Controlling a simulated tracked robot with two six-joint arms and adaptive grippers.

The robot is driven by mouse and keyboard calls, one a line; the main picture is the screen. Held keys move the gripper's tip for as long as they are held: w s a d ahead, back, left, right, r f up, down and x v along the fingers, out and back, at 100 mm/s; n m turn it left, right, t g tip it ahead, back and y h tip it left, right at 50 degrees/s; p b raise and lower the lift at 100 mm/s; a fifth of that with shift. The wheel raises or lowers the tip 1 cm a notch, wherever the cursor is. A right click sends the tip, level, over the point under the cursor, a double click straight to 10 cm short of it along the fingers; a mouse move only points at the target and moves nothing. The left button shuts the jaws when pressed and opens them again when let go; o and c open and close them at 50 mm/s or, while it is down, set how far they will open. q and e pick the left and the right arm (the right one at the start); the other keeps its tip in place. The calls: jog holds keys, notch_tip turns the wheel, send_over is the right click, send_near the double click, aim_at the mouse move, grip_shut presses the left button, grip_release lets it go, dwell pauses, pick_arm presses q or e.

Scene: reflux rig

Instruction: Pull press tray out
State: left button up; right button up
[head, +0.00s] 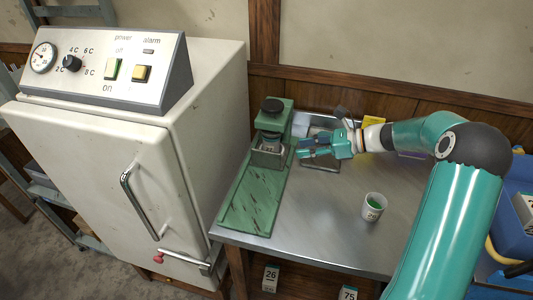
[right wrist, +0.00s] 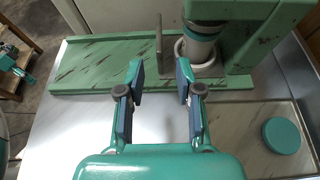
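The green press (head: 272,128) stands on the steel table, its long scratched green base (head: 250,205) running toward the front edge. A grey tray-like part (head: 268,158) sits low in the press, under a cylinder. In the right wrist view, an upright grey plate (right wrist: 159,45) stands beside a pale ring (right wrist: 182,52) around the cylinder's foot. I cannot tell whether that plate is the tray's handle. My right gripper (head: 302,148) is open, right of the press; its fingertips (right wrist: 159,75) are either side of the plate's line, apart from it. A small teal part, possibly my left gripper (right wrist: 22,72), shows at the left edge.
A white cabinet (head: 95,190) with a control panel stands left of the press. A cup with green contents (head: 374,207) is on the table. A shallow tray (right wrist: 238,115) with a round teal lid (right wrist: 282,135) lies right of the gripper. The table's front middle is clear.

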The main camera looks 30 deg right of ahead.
aim_at(273, 152)
jog(key=x, duration=1.2)
jog(key=shift+w+a+f+p, duration=0.1)
jog(key=shift+w+a+p, duration=0.15)
jog(key=shift+a+p, duration=0.1)
jog(key=shift+d, duration=0.1)
grip_shut()
